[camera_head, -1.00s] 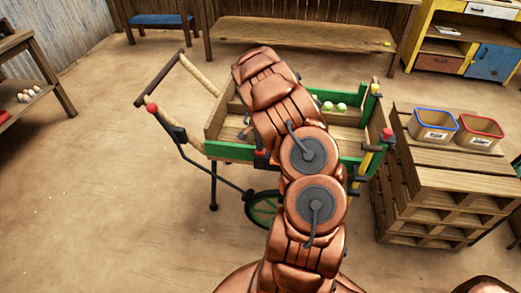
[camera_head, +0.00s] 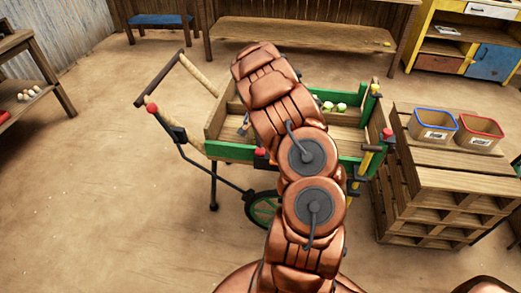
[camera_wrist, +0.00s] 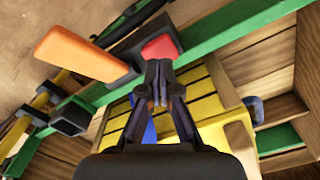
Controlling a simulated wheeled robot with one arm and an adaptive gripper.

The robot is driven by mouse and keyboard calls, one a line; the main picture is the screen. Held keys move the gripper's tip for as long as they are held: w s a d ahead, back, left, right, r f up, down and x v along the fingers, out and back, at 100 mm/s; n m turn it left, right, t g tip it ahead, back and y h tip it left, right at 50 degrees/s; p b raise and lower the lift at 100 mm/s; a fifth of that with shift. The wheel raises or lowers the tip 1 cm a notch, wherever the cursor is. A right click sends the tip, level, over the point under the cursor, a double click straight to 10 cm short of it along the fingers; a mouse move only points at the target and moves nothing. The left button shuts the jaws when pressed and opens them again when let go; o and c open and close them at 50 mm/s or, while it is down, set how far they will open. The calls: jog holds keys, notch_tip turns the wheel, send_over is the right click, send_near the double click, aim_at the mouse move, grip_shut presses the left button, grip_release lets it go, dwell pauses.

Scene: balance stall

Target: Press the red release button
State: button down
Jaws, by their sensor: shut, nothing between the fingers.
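In the wrist view a red button (camera_wrist: 160,47) sits in a dark housing on the green rail of the cart. An orange lever-like piece (camera_wrist: 80,53) lies to its left. My gripper (camera_wrist: 160,66) is shut and empty, its fingertips at the button's lower edge in the picture; I cannot tell whether they touch it. A small red part (camera_head: 261,156) shows at the arm's left edge, probably the button.
The wooden cart (camera_head: 228,151) has green rails and pale green round items (camera_head: 335,107) inside. Yellow slats (camera_wrist: 205,92) lie below the gripper. Stacked pallets (camera_head: 440,190) with a blue-rimmed bin (camera_head: 433,126) and a red-rimmed bin (camera_head: 480,132) stand right.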

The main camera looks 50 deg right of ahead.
aim_at(260, 150)
jog(key=shift+r, duration=2.2)
jog(key=shift+r, duration=0.1)
jog(key=s+a+r+n+p, duration=0.25)
jog(key=s+a+r, duration=0.25)
jog(key=a+r, duration=0.55)
jog(key=s+a+r+n+p, duration=0.1)
jog(key=s+a+r+n, duration=0.35)
jog(key=a+r, duration=0.55)
jog(key=s+a+r+n+g+p, duration=0.1)
jog(key=s+a+r+n, duration=0.2)
jog(key=s+a+n, duration=0.7)
jog(key=s+a, duration=0.7)
jog(key=s, duration=0.3)
jog(key=shift+s+g+p, duration=0.35)
jog(key=shift+g+p, duration=0.05)
jog(key=shift+d, duration=0.1)
